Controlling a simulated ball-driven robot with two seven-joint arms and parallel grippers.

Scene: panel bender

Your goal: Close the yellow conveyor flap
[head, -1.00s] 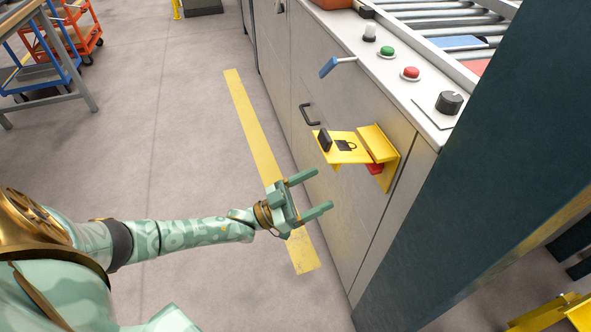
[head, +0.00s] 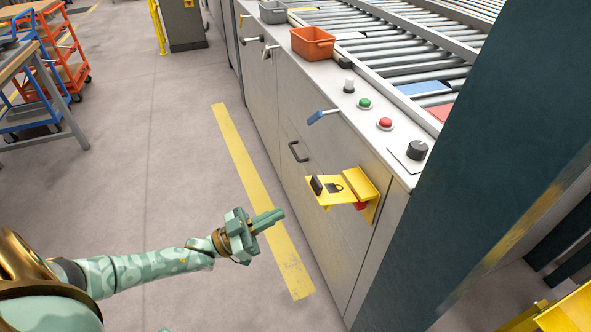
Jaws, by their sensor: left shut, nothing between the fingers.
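The yellow flap (head: 332,193) stands out roughly level from the grey cabinet front, on a yellow bracket. It carries a padlock mark and a small black block, and a red part (head: 361,206) shows under its right end. My left gripper (head: 281,214) is shut and empty. In the picture it is to the lower left of the flap, apart from it, over the floor beside the cabinet. My right gripper is out of view.
The cabinet (head: 322,245) has a black handle (head: 297,152) and a blue-tipped lever (head: 318,116) near the flap. Buttons and a black knob (head: 417,150) sit on top, beside rollers. A dark green post (head: 450,220) stands at right.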

